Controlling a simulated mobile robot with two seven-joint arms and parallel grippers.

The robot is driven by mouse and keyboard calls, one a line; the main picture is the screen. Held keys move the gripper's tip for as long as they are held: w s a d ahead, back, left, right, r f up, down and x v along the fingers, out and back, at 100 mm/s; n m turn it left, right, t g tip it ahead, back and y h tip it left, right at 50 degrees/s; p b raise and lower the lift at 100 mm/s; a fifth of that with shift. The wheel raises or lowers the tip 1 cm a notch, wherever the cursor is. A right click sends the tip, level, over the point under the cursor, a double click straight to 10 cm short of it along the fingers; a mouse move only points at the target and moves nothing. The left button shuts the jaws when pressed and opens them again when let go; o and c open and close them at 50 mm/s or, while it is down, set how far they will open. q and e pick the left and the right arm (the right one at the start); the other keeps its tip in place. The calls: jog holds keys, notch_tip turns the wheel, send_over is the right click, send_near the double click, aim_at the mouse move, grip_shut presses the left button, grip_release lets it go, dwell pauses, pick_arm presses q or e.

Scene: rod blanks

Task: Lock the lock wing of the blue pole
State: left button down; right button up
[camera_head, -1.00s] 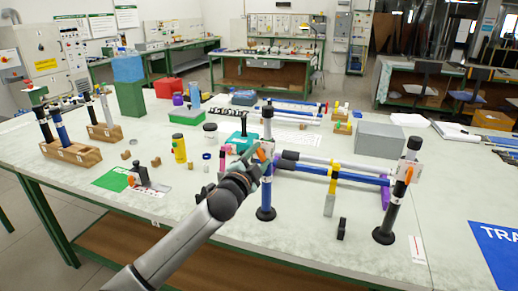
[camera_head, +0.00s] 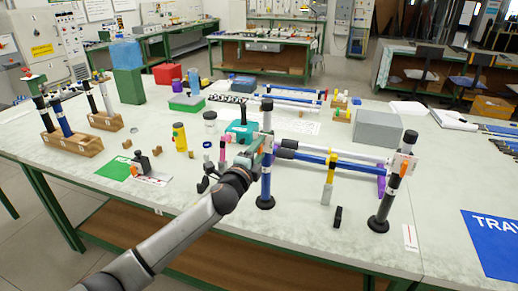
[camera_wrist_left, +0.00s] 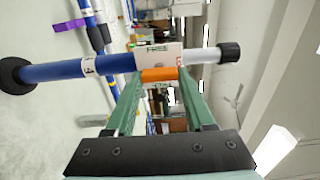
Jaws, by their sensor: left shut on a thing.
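The blue pole (camera_head: 266,184) stands upright on a round black foot, with a black cap on top. In the left wrist view it lies sideways (camera_wrist_left: 75,68). A white collar block (camera_wrist_left: 155,57) marked "FREE" sits on its upper part, and a white section of pole shows beyond it. The orange lock wing (camera_wrist_left: 159,75) lies across the collar's near side. My left gripper (camera_head: 262,152) is at collar height, its green fingers (camera_wrist_left: 160,77) shut on the wing's two ends. The gripper partly hides the collar in the head view. My right gripper is not in view.
A black pole (camera_head: 385,200) with its own orange wing stands to the right. Blue and white rods run between the poles, with a yellow support (camera_head: 328,185) beneath. A grey box (camera_head: 379,128) stands behind.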

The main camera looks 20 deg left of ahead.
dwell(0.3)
pick_arm(q)
jog(key=shift+c, duration=1.2)
grip_release()
jog(key=s+a, duration=0.1)
jog(key=s, duration=1.1)
jog(key=shift+s+b, duration=0.25)
jog(key=shift+b, duration=0.1)
